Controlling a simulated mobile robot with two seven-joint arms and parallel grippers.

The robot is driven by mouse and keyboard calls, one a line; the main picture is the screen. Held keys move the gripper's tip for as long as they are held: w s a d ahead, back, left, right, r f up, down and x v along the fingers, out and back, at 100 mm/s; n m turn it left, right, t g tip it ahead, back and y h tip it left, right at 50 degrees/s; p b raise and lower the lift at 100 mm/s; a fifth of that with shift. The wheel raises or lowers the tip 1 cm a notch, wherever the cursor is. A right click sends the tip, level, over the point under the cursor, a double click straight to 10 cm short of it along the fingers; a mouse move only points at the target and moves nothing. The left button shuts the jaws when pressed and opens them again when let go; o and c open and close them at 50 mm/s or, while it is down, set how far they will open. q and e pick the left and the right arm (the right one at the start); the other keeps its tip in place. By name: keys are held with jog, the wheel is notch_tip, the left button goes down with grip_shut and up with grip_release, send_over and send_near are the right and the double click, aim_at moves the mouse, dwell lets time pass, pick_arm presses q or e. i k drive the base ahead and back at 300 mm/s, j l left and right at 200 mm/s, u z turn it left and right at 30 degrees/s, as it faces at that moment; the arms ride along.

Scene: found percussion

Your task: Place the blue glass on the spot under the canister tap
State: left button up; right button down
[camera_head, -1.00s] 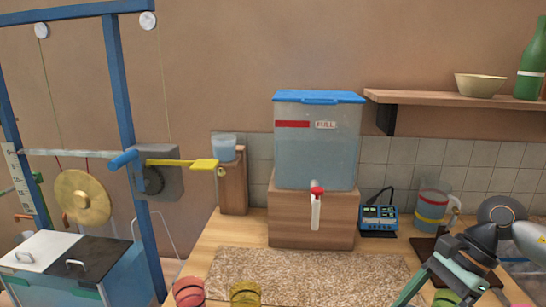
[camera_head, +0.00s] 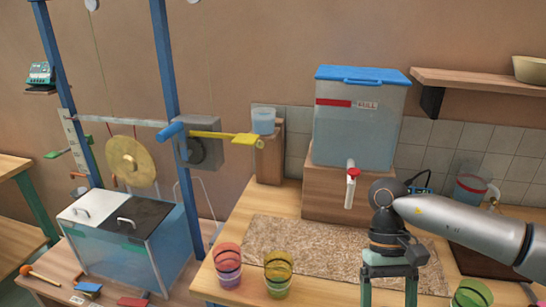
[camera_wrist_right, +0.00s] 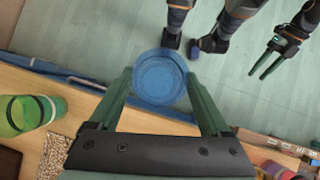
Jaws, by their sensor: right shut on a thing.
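The canister (camera_head: 355,130) has a blue lid and stands on a wooden block (camera_head: 345,196). Its white tap with a red top (camera_head: 352,178) hangs over the rear of the beige mat (camera_head: 300,250). No marked spot shows on the mat there. My right gripper (camera_head: 390,296) is in front of the mat at the bottom of the head view, its fingertips cut off. In the right wrist view my right gripper (camera_wrist_right: 160,88) is shut on the blue glass (camera_wrist_right: 160,78). The head view does not show this glass. My left gripper (camera_wrist_right: 260,76) appears open and empty at the upper right there.
A red glass (camera_head: 227,266) and a yellow glass (camera_head: 278,274) stand at the table's front left. A green-yellow glass (camera_head: 472,293) is to the right of my right gripper. A pitcher (camera_head: 468,192) stands behind my right arm. The mat's middle is clear.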

aim_at(340, 250)
jog(key=l+u, duration=0.1)
jog(key=u, duration=1.15)
jog(key=k+l, duration=0.1)
jog(key=l, duration=0.4)
jog(key=k+l, duration=0.1)
jog(key=l, duration=0.35)
jog(key=k+l, duration=0.1)
jog(key=l, duration=0.4)
jog(key=k+l, duration=0.1)
jog(key=l, duration=0.4)
